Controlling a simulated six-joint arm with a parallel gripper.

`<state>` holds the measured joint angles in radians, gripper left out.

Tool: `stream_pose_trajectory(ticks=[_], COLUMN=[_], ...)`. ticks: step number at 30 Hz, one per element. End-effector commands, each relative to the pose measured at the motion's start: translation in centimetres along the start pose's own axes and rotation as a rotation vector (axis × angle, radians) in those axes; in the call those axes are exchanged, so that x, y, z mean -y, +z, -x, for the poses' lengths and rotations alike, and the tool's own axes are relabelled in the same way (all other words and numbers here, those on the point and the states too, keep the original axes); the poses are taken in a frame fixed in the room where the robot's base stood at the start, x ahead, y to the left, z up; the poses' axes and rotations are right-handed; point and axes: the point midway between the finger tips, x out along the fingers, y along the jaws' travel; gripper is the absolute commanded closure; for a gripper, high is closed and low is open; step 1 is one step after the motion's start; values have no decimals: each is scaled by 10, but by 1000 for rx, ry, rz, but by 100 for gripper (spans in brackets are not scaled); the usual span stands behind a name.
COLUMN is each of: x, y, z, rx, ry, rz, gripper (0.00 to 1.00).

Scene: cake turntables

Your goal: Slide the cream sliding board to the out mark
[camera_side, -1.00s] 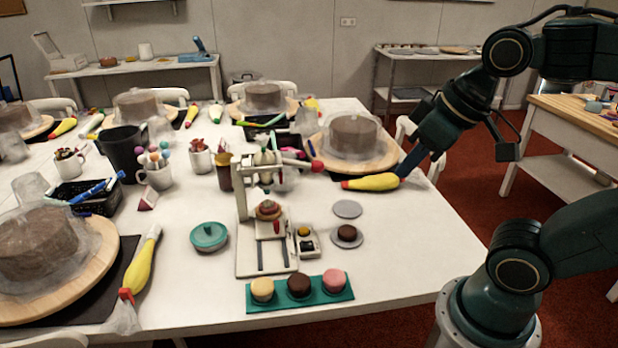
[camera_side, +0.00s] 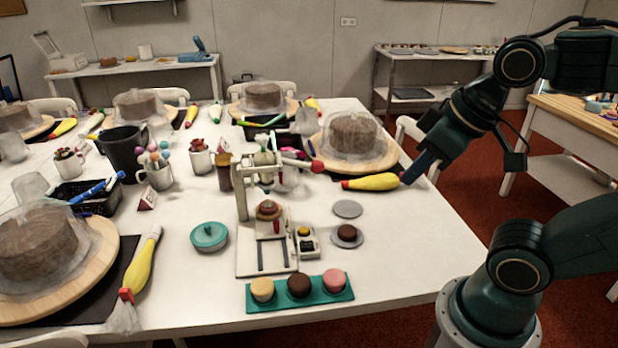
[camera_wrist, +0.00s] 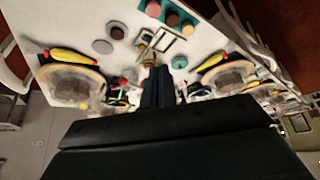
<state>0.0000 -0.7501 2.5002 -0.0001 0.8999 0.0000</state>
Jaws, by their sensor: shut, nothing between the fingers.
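The cream sliding board (camera_side: 268,228) lies on the pale slotted base (camera_side: 243,266) of a small press stand (camera_side: 241,195). A round brown-and-red cake (camera_side: 268,210) sits on it, and a small red part (camera_side: 277,226) shows at its front. I cannot make out the out mark. My gripper (camera_side: 408,180) is shut and empty at the table's right edge, beside the red-tipped yellow piping bag (camera_side: 373,182), well to the right of the board. In the wrist view my gripper (camera_wrist: 157,72) points toward the stand, which is small and partly hidden behind the fingers.
A teal tray (camera_side: 342,294) with three small cakes stands in front of the base. A covered cake turntable (camera_side: 388,158) is behind my gripper. The right front tabletop is clear.

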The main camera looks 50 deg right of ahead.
Motion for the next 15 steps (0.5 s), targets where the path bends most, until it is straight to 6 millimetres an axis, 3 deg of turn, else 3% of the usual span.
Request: stream_pose_trajectory(ticks=[9,15], x=[0,0], y=[0,-3], z=[0,0], rx=[0,3], ry=[0,1], rz=[0,-6], gripper=[100,63])
